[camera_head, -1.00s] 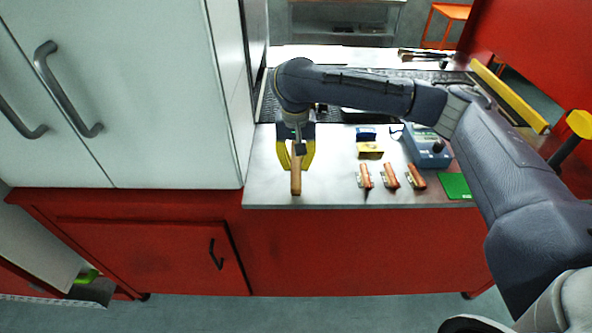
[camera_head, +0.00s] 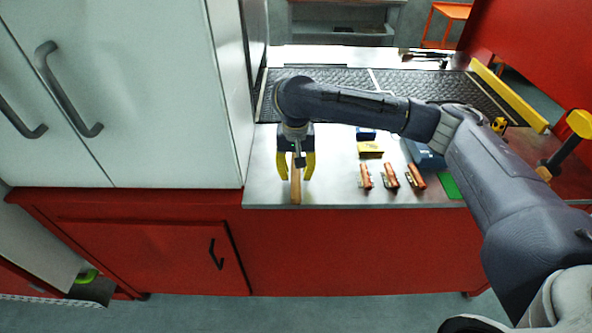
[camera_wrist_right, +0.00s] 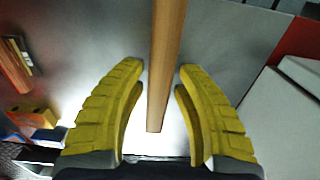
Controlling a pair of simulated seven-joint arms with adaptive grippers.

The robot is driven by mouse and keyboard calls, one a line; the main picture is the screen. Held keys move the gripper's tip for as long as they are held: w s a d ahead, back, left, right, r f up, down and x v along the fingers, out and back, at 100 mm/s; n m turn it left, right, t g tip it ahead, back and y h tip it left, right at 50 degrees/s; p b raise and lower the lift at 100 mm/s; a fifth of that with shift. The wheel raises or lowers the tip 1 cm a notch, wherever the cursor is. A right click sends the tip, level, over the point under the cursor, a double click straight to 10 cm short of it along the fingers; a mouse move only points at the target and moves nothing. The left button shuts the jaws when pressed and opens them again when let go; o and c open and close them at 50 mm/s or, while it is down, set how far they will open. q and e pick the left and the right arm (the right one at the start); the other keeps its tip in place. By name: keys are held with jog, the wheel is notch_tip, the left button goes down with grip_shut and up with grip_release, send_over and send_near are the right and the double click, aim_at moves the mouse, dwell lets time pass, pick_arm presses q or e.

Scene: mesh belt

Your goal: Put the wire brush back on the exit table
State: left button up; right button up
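The wire brush (camera_head: 295,190) shows as a long, straight wooden handle at the left end of the grey metal table (camera_head: 330,190), pointing toward the table's front edge. Its bristle end is hidden under my right gripper. My right gripper (camera_head: 296,178) is over it, with its yellow fingers apart on either side of the handle. In the right wrist view the handle (camera_wrist_right: 166,60) runs between the two open fingertips (camera_wrist_right: 161,66), with a gap on both sides. My left gripper is not in view.
Several items lie right of the brush: orange-handled tools (camera_head: 390,177), a yellow box (camera_head: 370,149), a blue-grey device (camera_head: 425,155) and a green pad (camera_head: 449,187). The dark mesh belt (camera_head: 340,80) runs behind. A white cabinet (camera_head: 130,90) stands close on the left.

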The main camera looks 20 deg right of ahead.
aim_at(296, 172)
jog(key=shift+o, duration=0.9)
notch_tip(296, 172, up, 12)
jog(key=shift+r, duration=0.15)
dwell(0.4)
